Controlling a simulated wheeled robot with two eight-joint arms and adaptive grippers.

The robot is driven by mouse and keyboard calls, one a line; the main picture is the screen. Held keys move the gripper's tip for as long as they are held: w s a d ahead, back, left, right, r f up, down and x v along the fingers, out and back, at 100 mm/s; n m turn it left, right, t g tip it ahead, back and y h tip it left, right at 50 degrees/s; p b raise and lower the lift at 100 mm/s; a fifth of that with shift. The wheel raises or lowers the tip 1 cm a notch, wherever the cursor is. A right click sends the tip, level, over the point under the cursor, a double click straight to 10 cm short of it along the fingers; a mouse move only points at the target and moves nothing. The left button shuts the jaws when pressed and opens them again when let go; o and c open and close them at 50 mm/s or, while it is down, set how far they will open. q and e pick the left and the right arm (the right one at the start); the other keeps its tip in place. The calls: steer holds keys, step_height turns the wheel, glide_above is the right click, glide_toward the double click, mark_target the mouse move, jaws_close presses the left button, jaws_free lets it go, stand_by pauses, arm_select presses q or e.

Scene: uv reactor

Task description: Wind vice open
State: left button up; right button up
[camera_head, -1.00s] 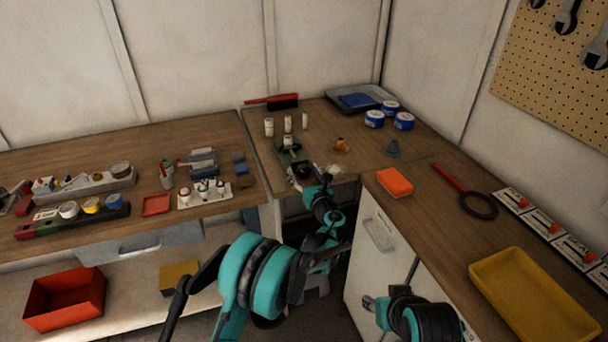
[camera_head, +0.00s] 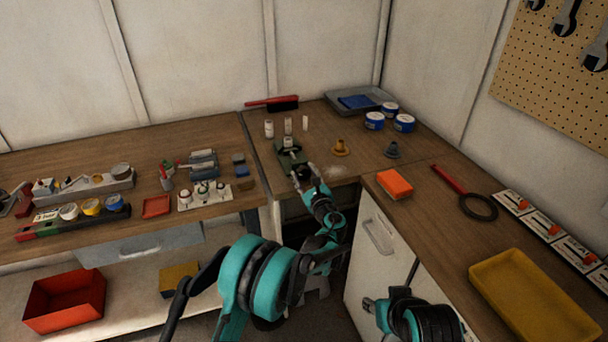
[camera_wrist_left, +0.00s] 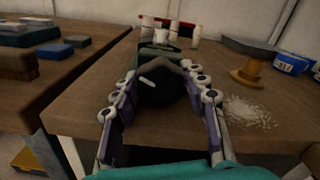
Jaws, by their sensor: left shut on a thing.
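The vice is a dark green block (camera_head: 290,152) at the front edge of the back corner bench. A pale cylindrical piece stands on it. In the left wrist view its green body (camera_wrist_left: 160,54) is straight ahead, with a round dark part (camera_wrist_left: 160,90) and a small pale bar facing me. My left gripper (camera_head: 299,172) is at the vice's front. In the wrist view its two fingers (camera_wrist_left: 159,76) lie on either side of the round dark part, shut on it. The fingers hide its sides. A part of my right arm shows at the bottom right, without clear fingers.
White powder (camera_wrist_left: 250,112) and a tan funnel-like piece (camera_head: 341,148) are right of the vice. An orange sponge (camera_head: 394,184) lies on the right bench. Blue tins (camera_head: 374,121) are farther back.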

arm_select(q)
steer(key=shift+n, duration=0.3)
steer(key=o, duration=1.2)
steer(key=shift+c, duration=0.2)
steer(key=v, duration=1.2)
